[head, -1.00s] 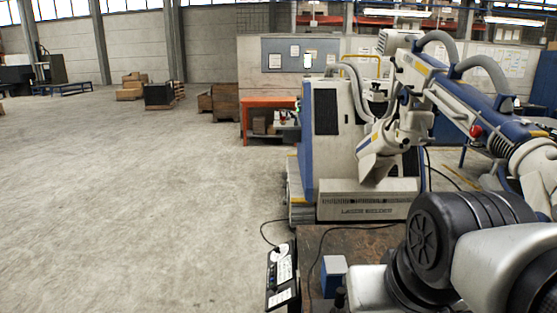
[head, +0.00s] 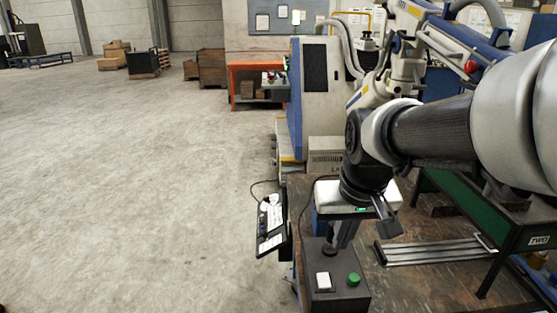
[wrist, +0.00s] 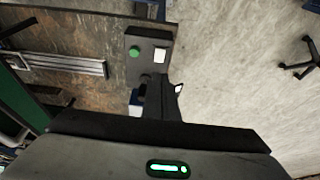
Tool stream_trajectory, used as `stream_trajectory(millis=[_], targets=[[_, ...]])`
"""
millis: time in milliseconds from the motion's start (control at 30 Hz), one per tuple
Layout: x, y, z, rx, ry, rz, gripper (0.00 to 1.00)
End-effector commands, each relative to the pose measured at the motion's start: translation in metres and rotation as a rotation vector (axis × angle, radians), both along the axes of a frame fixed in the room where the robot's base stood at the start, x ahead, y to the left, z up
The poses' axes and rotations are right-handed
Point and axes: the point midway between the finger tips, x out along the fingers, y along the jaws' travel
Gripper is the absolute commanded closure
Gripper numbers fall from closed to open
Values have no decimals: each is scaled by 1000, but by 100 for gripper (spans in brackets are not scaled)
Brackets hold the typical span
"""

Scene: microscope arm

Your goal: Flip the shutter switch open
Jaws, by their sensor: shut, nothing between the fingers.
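A dark control box (head: 338,301) sits near the bench's left edge in the head view. It carries a white rectangular switch (head: 323,281) and a round green button (head: 354,279). In the wrist view the box (wrist: 149,36) lies beyond the fingers, with the white switch (wrist: 160,55) right of the green button (wrist: 134,51). I cannot tell which way the switch is tipped.
A metal rail plate (head: 435,250) lies on the bench right of the box. A green-sided stand (head: 500,215) is at the right. A panel with papers (head: 271,228) hangs at the bench's left edge. A large welding machine (head: 320,85) stands behind.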

Motion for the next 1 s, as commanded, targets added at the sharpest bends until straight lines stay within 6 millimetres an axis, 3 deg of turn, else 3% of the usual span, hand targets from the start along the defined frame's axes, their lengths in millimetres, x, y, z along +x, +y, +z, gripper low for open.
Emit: stream_trajectory(millis=[33,133,267,667,867,1000], targets=[[10,0,-24,-1,15,0,100],[23,0,-41,-2,31,-1,100],[31,0,-50,-3,41,0,100],[32,0,-52,-3,42,0,100],[38,0,-77,-3,45,0,100],[46,0,-107,-3,46,0,100]])
